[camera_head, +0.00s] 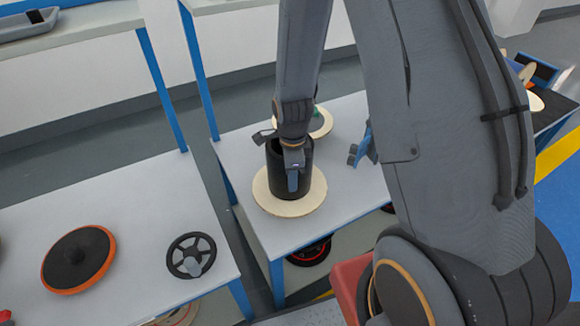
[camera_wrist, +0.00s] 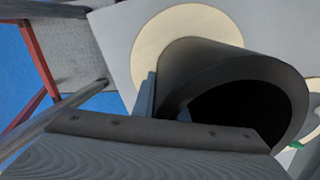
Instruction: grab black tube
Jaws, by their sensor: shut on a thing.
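The black tube (camera_head: 275,165) stands upright on a round cream disc (camera_head: 288,206) on the middle table in the head view. My gripper (camera_head: 291,172) comes down from above at the tube's rim and is shut on its wall. One blue finger shows on the tube's outer face; the other finger is hidden. In the wrist view the tube (camera_wrist: 215,62) shows its dark open end towards the camera, with the cream disc (camera_wrist: 150,50) behind it. A blue finger (camera_wrist: 146,97) lies along the tube's outer left side.
Another cream disc (camera_head: 323,122) lies behind the tube, with a green item on it. A blue object (camera_head: 361,148) sits to the right on the table (camera_head: 235,155). The left table holds an orange-rimmed disc (camera_head: 78,260) and a black handwheel (camera_head: 191,256). A gap separates the tables.

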